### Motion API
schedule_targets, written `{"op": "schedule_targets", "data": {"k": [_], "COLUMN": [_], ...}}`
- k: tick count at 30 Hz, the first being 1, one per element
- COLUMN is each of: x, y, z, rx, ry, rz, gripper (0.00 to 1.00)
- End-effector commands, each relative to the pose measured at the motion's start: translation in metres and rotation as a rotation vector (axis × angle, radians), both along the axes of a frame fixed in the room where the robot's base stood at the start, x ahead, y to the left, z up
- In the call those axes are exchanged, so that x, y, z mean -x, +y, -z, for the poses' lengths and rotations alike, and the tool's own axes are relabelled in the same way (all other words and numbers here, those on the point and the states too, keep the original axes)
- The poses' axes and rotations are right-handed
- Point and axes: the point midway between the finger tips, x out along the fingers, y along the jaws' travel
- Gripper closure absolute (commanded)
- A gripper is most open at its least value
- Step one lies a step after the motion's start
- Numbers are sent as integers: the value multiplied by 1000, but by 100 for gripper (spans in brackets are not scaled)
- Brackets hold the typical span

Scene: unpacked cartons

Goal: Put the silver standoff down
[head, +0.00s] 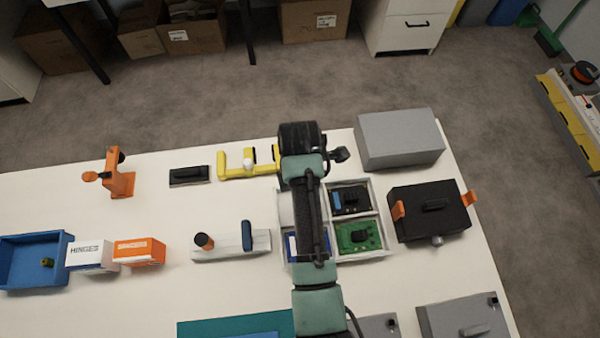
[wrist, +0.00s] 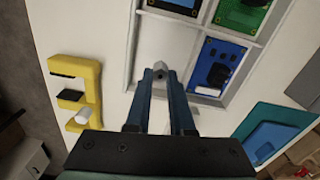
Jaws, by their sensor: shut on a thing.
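My gripper (wrist: 162,80) shows in the wrist view with its two blue fingers close together. It is shut on the silver standoff (wrist: 158,71), a small grey piece at the fingertips. Behind the standoff is a white compartment tray (wrist: 130,62), and the compartment seen around the fingertips looks empty. I cannot tell how high the standoff is above the tray floor. In the head view my arm covers part of the tray (head: 386,222) and hides the gripper and the standoff.
Other tray compartments hold a blue board (wrist: 217,65), a green board (head: 358,236) and a black board (head: 350,199). A yellow holder (head: 226,170) with a white cylinder stands left of the tray. A grey box (head: 399,138) and a black case (head: 428,212) stand to the right.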

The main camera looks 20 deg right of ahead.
Motion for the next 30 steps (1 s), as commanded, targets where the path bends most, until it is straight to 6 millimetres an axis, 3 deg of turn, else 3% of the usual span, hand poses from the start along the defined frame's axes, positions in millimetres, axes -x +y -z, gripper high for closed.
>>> {"op": "schedule_targets", "data": {"k": [6, 19, 20, 24, 30], "x": [1, 1, 0, 1, 1], "y": [0, 0, 0, 0, 0], "z": [30, 37, 36, 36, 36], "rx": [0, 0, 0, 0, 0], "ry": [2, 1, 0, 1, 1], "rz": [1, 1, 1, 1, 1], "gripper": [100, 100, 74, 49, 49]}}
